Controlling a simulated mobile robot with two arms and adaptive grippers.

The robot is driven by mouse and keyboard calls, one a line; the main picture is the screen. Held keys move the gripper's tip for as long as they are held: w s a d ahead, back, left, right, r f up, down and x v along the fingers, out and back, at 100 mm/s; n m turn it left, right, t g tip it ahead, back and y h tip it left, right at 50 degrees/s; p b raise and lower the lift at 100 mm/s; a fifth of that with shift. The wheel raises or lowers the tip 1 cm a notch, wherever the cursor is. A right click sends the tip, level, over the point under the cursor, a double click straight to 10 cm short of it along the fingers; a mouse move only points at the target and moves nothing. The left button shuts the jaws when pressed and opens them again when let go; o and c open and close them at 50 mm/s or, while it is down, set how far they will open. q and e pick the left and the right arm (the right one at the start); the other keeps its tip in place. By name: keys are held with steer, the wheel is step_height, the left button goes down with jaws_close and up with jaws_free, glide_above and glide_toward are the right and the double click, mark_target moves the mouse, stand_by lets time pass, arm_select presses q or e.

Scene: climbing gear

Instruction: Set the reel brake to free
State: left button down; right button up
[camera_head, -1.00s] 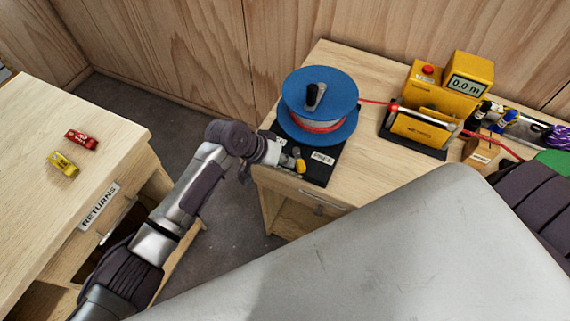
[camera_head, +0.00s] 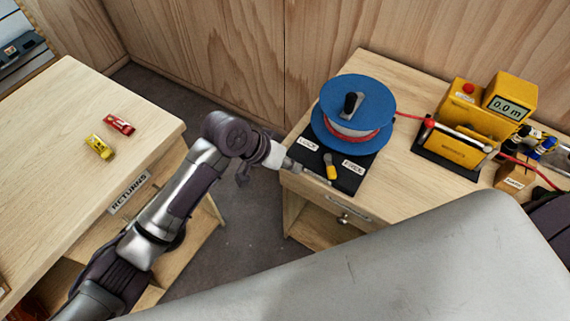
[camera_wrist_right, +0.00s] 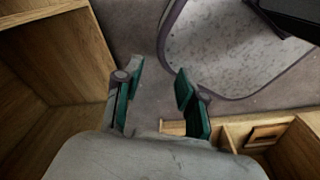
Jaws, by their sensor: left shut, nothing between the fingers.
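The blue reel (camera_head: 378,97) with red cord stands on a black base plate (camera_head: 346,184) on the right-hand table. The brake lever (camera_head: 332,172), with a yellow grip, sits at the plate's front and points toward the front edge, between the LOCK label (camera_head: 308,145) at left and the FREE label (camera_head: 354,166) at right. Whether it rests in a marked position I cannot tell. My left gripper (camera_head: 318,178) is shut and empty, its thin tips low at the plate's front left edge, just left of the lever. My right gripper (camera_wrist_right: 158,95) is open and empty above the floor.
A yellow metering device (camera_head: 462,145) reading 0.0 m stands right of the reel, with the red cord running through it. A RETURNS table (camera_head: 60,150) at left holds a red and a yellow item. My grey body covers the lower right.

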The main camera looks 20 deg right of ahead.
arm_select(q)
steer(key=shift+s+a+r, duration=0.2)
steer(key=shift+a+r, duration=0.3)
steer(key=shift+r, duration=0.1)
steer(key=shift+s+a+r, duration=0.15)
steer(key=shift+a+r, duration=0.3)
steer(key=shift+r, duration=0.1)
arm_select(e)
steer(key=shift+s+d+f, duration=0.1)
steer(key=shift+d+f, duration=0.15)
steer(key=shift+d, duration=0.65)
arm_select(q)
steer(key=shift+d, duration=0.1)
arm_select(e)
steer(key=shift+a, duration=0.2)
